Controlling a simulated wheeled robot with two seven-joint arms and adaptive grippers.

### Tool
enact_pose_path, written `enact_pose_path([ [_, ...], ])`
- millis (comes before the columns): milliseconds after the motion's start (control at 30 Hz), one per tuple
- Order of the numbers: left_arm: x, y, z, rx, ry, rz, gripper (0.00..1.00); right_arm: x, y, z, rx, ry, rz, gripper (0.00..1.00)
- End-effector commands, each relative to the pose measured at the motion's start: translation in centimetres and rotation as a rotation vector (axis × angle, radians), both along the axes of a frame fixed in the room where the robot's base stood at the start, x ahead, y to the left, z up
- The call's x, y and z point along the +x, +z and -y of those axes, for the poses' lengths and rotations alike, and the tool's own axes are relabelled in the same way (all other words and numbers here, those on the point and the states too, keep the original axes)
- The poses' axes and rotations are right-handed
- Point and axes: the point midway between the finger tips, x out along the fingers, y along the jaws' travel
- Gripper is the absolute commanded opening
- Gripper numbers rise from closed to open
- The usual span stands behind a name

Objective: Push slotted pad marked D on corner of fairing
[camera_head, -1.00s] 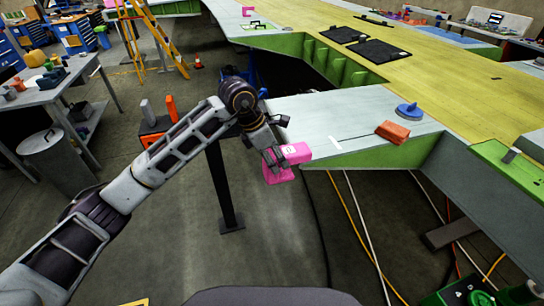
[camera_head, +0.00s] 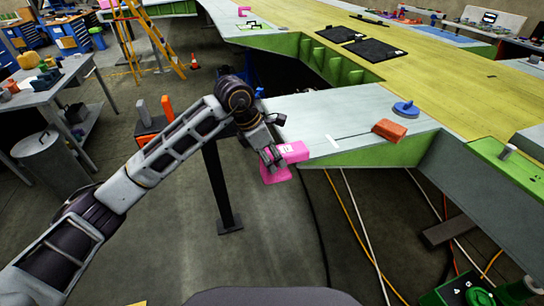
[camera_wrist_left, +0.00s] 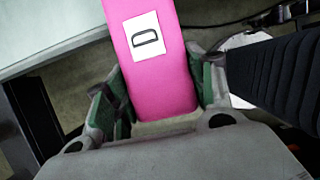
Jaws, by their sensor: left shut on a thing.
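The pink slotted pad (camera_head: 292,151) has a white label that reads D in the left wrist view (camera_wrist_left: 145,42). My left gripper (camera_head: 273,158) is shut on the pad, with a green-lined finger on each side of it (camera_wrist_left: 163,97). The pad is at the near left corner of the pale grey fairing (camera_head: 340,112). Its upper arm reaches the corner; whether it is fully seated there I cannot tell. The slot is hidden from both views. My right gripper is not in view.
An orange block (camera_head: 389,130) and a blue round-handled tool (camera_head: 405,109) lie on the fairing. A dark post (camera_head: 219,190) stands below my left forearm. Cables run over the floor below the fairing. Another pink pad (camera_head: 244,11) sits on a far corner.

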Motion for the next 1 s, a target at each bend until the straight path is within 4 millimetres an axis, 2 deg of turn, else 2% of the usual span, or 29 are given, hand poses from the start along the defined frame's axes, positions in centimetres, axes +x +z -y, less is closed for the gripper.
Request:
enact_pose_path([
  [300,0.0,0.1,0.0,-0.001,0.000,0.001,0.31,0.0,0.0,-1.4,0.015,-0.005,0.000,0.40],
  [467,0.0,0.1,0.0,-0.001,0.000,0.001,0.31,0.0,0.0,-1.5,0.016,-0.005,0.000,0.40],
  [1000,0.1,0.1,0.0,-0.001,0.001,0.001,0.31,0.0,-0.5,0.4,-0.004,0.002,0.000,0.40],
])
